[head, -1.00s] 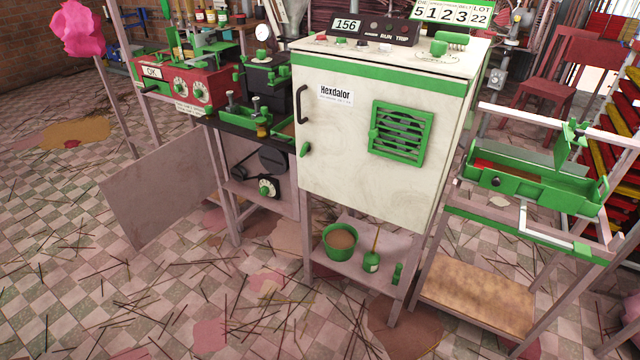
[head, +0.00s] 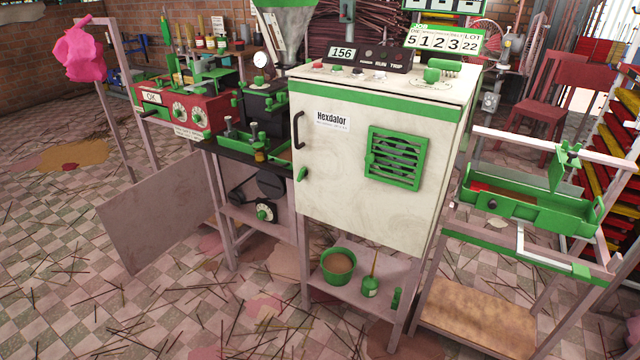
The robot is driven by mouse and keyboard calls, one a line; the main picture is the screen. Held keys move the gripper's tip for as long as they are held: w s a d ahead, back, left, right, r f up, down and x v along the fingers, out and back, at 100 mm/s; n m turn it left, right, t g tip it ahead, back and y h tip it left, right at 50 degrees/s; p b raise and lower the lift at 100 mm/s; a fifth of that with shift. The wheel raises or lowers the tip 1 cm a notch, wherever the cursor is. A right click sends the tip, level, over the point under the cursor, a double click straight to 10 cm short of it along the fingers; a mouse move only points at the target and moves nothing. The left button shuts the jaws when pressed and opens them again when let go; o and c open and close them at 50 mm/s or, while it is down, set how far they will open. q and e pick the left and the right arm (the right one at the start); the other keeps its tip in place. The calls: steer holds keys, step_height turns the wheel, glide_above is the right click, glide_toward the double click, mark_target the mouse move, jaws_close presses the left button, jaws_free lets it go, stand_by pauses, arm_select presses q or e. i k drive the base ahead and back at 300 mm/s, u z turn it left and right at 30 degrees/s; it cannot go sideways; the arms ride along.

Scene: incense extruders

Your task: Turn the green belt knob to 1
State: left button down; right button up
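The green belt knob (head: 264,215) sits on a white round dial on a dark box, low under the extruder beside the cabinet. The dial's markings are too small to read, so I cannot tell its setting. Dark belt pulleys (head: 270,184) show just above it, in the open bay. A pale panel (head: 155,215) hangs swung out to the left of the bay. Neither of my grippers is in the head view.
The white Hexdalor cabinet (head: 345,209) stands right of the knob, with a green bowl (head: 338,270) and oil can (head: 370,286) on its lower shelf. A red control box (head: 183,113) is up left. The floor in front is open, strewn with sticks.

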mark_target(261, 215)
steer(key=u, duration=0.05)
steer(key=k, duration=0.55)
steer(key=u, duration=0.5)
steer(key=i, duration=0.6)
steer(key=u, duration=0.4)
steer(key=i, duration=1.2)
steer(key=z, duration=1.2)
steer(key=i, duration=0.75)
steer(key=z, duration=0.8)
